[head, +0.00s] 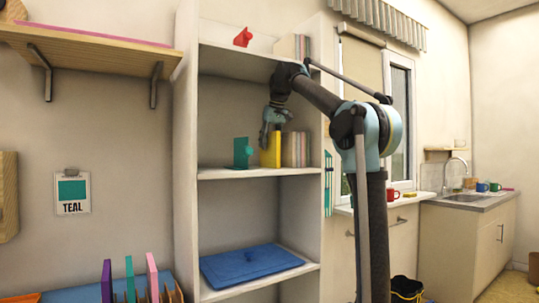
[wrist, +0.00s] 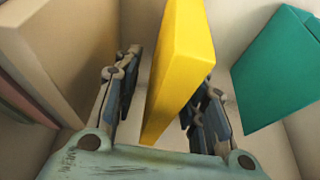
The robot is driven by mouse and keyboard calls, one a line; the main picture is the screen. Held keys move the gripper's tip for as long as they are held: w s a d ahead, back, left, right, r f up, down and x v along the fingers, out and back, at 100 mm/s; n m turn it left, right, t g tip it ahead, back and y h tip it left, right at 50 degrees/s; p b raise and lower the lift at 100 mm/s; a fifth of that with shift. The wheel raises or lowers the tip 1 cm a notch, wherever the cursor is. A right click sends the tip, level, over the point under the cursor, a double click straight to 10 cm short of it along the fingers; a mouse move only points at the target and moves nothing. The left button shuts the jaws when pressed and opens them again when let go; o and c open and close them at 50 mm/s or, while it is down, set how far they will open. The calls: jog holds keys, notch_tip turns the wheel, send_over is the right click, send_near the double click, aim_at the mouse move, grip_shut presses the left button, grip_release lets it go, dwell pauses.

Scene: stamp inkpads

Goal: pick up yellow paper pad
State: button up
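The yellow paper pad (head: 270,152) stands upright on the middle shelf, between a teal item and a row of books. My gripper (head: 274,122) is above it and reaches in from the right. In the wrist view the yellow pad (wrist: 179,70) stands between the two fingers of my gripper (wrist: 168,80). The fingers are spread, with a visible gap between the left finger and the pad. The pad hides part of the right finger, so contact on that side is unclear.
The teal item (head: 242,153) stands close to the pad, also in the wrist view (wrist: 275,70). Books (head: 296,149) stand on its other side. A blue flat item (head: 248,264) lies on the lower shelf. The shelf unit's side walls (head: 187,150) bound the space.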

jog(key=shift+f, duration=0.15)
grip_shut()
dwell(0.5)
